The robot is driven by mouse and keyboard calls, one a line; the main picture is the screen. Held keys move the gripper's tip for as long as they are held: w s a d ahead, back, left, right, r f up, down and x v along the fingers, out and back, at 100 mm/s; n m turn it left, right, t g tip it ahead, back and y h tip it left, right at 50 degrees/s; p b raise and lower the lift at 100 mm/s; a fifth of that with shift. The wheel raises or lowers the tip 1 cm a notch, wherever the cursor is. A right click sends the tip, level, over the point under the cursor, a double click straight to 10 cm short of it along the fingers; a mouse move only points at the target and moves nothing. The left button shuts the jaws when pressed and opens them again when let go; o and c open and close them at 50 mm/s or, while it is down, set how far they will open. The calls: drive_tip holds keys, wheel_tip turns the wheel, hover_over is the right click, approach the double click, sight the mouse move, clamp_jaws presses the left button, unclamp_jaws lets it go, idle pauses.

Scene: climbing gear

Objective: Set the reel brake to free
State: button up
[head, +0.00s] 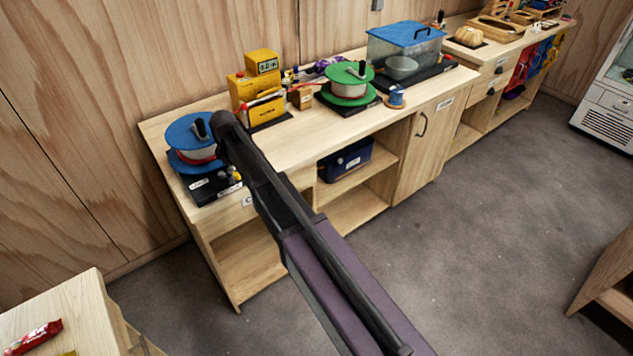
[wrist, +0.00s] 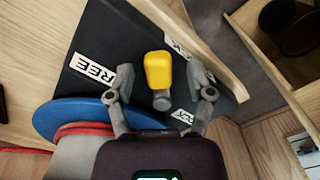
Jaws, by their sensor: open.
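The blue reel (head: 188,135) with a red cord stands on a black base at the left end of the bench. Its blue flange (wrist: 70,112) also shows in the wrist view. A lever with a yellow knob (wrist: 158,70) and grey stem stands by the base's white labels. The left label (wrist: 95,69) reads "REE", its start cut off. My gripper (wrist: 161,80) is open, one finger on each side of the yellow knob, with visible gaps. In the head view my arm hides part of the reel. I cannot tell which label the lever points to.
A yellow box-shaped device (head: 255,95), a green reel (head: 349,80) and a clear tub with a blue lid (head: 405,45) stand farther right along the bench. A wooden edge (wrist: 195,45) runs close beside the right finger in the wrist view. The floor (head: 460,230) is clear.

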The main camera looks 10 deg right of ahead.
drive_tip(key=shift+s+a+m, duration=0.15)
drive_tip(key=shift+s+m, duration=0.15)
drive_tip(key=shift+m, duration=0.35)
drive_tip(key=shift+s+a+m, duration=0.1)
drive_tip(key=shift+s+m, duration=0.15)
drive_tip(key=shift+m, duration=0.4)
drive_tip(key=shift+r+p, duration=0.4)
drive_tip(key=shift+r, duration=0.05)
wheel_tip(320, 180, up, 13)
drive_tip(key=p, duration=1.3)
drive_tip(key=s+d+f+m+b, duration=0.2)
drive_tip(key=s+d+m, duration=0.3)
drive_tip(key=s+d, duration=0.4)
drive_tip(key=s+d+f+m+b, duration=0.2)
drive_tip(key=s+d+m, duration=0.2)
drive_tip(key=s+d, duration=0.5)
drive_tip(key=d, duration=0.7)
drive_tip(key=shift+d+f+m, duration=0.15)
drive_tip(key=shift+f+m, duration=0.1)
drive_tip(key=shift+m, duration=0.15)
drive_tip(key=shift+w, duration=0.1)
wheel_tip(320, 180, up, 4)
drive_tip(key=n+p, duration=0.4)
drive_tip(key=n, duration=0.8)
hover_over(235, 174)
drive_tip(key=shift+r, duration=0.2)
